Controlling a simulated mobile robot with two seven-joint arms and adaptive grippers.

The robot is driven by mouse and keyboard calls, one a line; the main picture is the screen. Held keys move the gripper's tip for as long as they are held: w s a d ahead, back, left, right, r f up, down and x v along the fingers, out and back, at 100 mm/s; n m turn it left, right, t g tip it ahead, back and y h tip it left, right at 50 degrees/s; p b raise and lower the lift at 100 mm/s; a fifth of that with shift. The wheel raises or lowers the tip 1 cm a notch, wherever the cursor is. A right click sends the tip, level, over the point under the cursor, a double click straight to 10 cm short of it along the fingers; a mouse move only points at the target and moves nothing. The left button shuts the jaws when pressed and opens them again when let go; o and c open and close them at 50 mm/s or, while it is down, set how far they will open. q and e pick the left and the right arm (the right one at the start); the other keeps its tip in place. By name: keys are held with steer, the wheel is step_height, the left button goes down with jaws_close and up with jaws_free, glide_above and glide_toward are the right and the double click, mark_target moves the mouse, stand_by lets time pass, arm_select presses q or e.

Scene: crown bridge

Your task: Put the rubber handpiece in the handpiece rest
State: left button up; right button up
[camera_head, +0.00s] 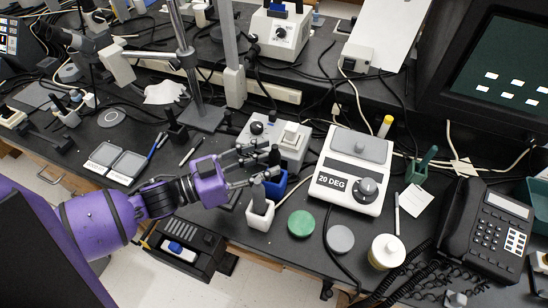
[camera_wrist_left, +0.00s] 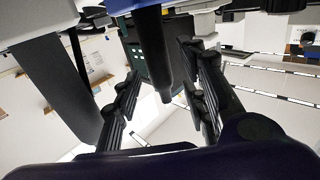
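My left gripper (camera_head: 262,165) reaches in from the left at the middle of the bench, and its fingers also show in the left wrist view (camera_wrist_left: 160,95). The fingers are apart, one on each side of a dark, slim handpiece (camera_wrist_left: 152,55), with gaps visible beside it. This handpiece (camera_head: 274,157) stands upright in a blue rest (camera_head: 277,188). A grey handpiece (camera_head: 258,196) stands in a white rest (camera_head: 260,216) just in front. It also shows in the left wrist view (camera_wrist_left: 60,80). I cannot tell which handpiece is the rubber one. My right gripper is not in view.
A "20 DEG" unit (camera_head: 345,190) and a white control box (camera_head: 283,132) stand close by. A green handpiece rest (camera_head: 416,175), a green disc (camera_head: 301,223), a grey disc (camera_head: 340,239) and a white jar (camera_head: 386,252) are to the right. A telephone (camera_head: 488,225) stands farther right.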

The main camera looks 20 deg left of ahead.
arm_select(q)
steer(key=v, duration=0.9)
steer(key=shift+b, duration=0.3)
stand_by(1.6)
